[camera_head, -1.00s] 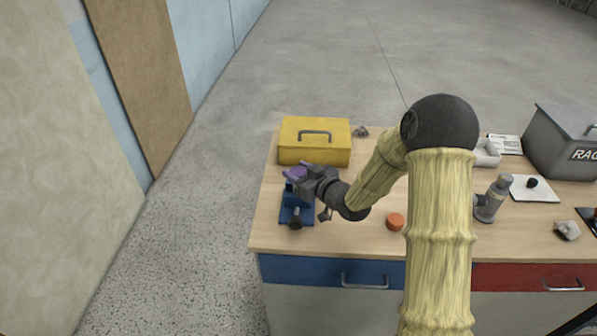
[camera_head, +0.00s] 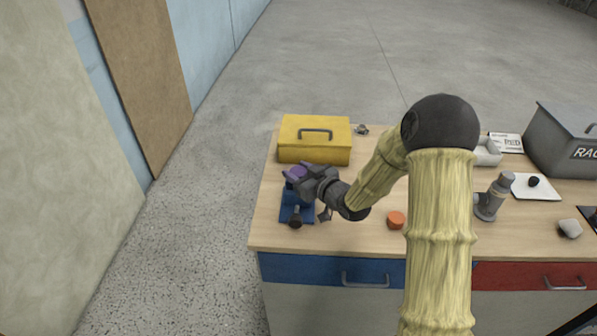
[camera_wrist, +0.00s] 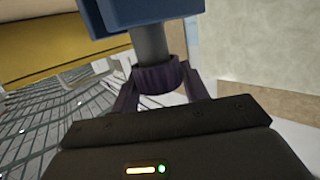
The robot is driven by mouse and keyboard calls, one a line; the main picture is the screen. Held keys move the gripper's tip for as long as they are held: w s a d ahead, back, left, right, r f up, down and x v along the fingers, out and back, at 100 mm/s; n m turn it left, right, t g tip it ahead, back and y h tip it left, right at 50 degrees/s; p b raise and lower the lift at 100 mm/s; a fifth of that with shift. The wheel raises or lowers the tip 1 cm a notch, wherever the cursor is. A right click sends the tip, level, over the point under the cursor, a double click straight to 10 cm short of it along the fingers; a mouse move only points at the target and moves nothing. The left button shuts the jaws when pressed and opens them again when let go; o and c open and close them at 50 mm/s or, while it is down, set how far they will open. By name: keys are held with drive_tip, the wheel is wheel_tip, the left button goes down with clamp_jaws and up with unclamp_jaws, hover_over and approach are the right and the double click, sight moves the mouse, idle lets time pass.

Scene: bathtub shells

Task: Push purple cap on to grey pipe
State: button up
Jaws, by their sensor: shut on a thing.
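The purple cap (camera_wrist: 158,77) is between the two fingers of my gripper (camera_wrist: 160,92) in the wrist view, and the fingers are shut on it. The grey pipe (camera_wrist: 150,41) runs from the cap to a blue holder (camera_wrist: 140,12). The cap sits at the pipe's end, around it or against it; how far it is on I cannot tell. In the head view the purple cap (camera_head: 297,173) shows at my gripper (camera_head: 300,176), above the blue vise-like holder (camera_head: 291,205) on the bench. The pipe is hidden there.
A yellow toolbox (camera_head: 300,150) stands close behind the holder on the wooden bench (camera_head: 365,234). An orange cap (camera_head: 396,220) lies right of my gripper. A grey pipe fitting (camera_head: 490,199), a white pad (camera_head: 540,192) and a grey rag bin (camera_head: 565,145) stand farther right.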

drive_tip(key=shift+f, duration=0.1)
idle(0.3)
drive_tip(key=o, duration=1.5)
drive_tip(key=shift+r+p, duration=2.15)
drive_tip(key=shift+r, duration=1.35)
